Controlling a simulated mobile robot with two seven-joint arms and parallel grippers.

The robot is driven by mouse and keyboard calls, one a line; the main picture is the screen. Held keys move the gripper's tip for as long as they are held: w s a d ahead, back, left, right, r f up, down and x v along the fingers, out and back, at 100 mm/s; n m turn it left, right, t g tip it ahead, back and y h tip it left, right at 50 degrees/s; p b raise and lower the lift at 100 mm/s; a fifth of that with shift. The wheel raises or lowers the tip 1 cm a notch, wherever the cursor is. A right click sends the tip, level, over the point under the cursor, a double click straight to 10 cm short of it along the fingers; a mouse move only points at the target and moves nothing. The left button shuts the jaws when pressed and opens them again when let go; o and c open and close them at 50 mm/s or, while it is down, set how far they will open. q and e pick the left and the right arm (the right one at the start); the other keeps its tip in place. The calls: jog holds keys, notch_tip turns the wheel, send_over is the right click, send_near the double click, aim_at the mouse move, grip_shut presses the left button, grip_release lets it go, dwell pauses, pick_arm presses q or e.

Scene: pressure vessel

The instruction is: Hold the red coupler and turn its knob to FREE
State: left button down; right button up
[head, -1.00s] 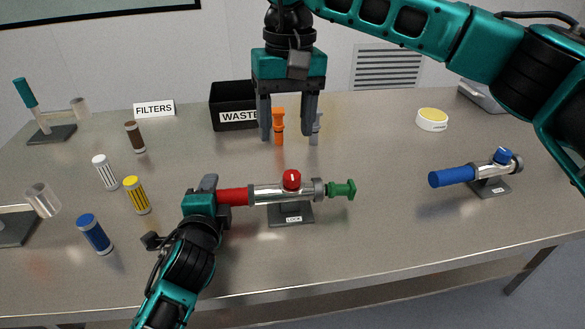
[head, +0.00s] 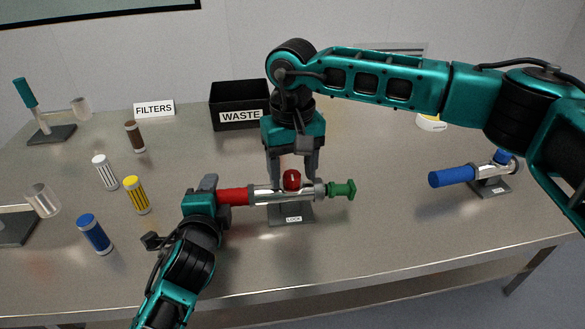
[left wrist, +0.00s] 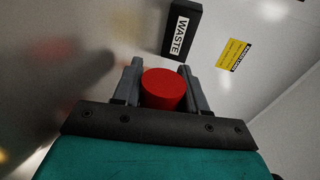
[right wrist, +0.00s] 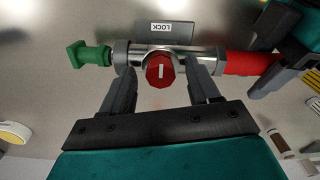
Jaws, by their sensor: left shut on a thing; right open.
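The red coupler (head: 233,196) is a horizontal cylinder with a red left end, a metal middle and a green plug (head: 341,189) on the right. It sits on a grey stand with a LOCK label (head: 293,219). My left gripper (head: 214,197) is shut on the red end, which also shows between its fingers in the left wrist view (left wrist: 163,88). The red knob (head: 292,179) stands on top of the metal middle and carries a white mark. My right gripper (head: 293,180) is open, pointing down, with its fingers on either side of the knob (right wrist: 160,72), apart from it.
A blue coupler (head: 452,177) stands to the right. A black WASTE bin (head: 239,92) and a FILTERS sign (head: 154,109) are at the back. Several filter cartridges, including a yellow one (head: 137,196), stand at the left. The front right of the table is clear.

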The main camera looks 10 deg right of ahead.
jog(key=shift+f, duration=0.1)
jog(key=c, duration=1.1)
jog(key=shift+o, duration=0.2)
